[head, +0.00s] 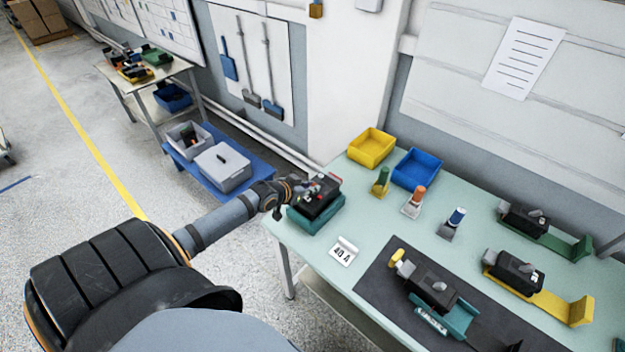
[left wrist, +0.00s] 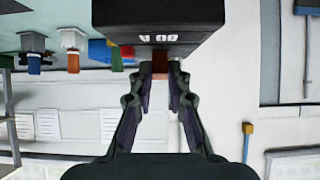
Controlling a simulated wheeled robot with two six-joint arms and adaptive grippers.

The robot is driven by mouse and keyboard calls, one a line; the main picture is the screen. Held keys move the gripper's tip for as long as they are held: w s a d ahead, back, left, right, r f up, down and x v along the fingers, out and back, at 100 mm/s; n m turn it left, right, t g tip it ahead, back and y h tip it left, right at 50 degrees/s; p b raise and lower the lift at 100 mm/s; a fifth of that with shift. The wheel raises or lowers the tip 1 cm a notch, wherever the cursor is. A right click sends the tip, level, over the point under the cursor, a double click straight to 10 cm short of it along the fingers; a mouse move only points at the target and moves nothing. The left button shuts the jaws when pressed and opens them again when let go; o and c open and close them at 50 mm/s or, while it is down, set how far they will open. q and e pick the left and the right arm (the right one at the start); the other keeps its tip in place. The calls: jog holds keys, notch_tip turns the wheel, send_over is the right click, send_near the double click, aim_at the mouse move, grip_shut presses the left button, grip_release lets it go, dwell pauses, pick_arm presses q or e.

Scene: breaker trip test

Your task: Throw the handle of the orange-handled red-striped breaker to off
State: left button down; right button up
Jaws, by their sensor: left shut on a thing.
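A black breaker (head: 322,197) with red marks on top sits on a teal base (head: 318,220) at the near left corner of the table. In the left wrist view its dark body (left wrist: 160,18) hangs at the top edge, with white number markings. My left gripper (head: 292,188) reaches it from the left. The left wrist view shows the gripper's fingers (left wrist: 160,78) closed on an orange-brown handle (left wrist: 160,54) below the body. The handle is mostly hidden in the head view, so its lever position cannot be told. My right gripper is not clearly seen.
A "40 A" card (head: 344,251) lies just right of the teal base. A breaker with a yellow handle (head: 432,283) lies on the dark mat (head: 375,283). Other breakers stand on green (head: 562,243) and yellow (head: 560,305) bases. Yellow (head: 371,147) and blue (head: 417,169) bins stand behind.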

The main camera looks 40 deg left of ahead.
pick_arm(q)
jog(key=shift+s+f+t, duration=0.2)
jog(key=shift+s+t, duration=0.05)
jog(key=shift+t, duration=0.25)
jog(key=c, duration=1.3)
grip_release()
jog(key=shift+r, duration=0.1)
jog(key=shift+w+r, duration=0.1)
jog(key=shift+r, duration=4.8)
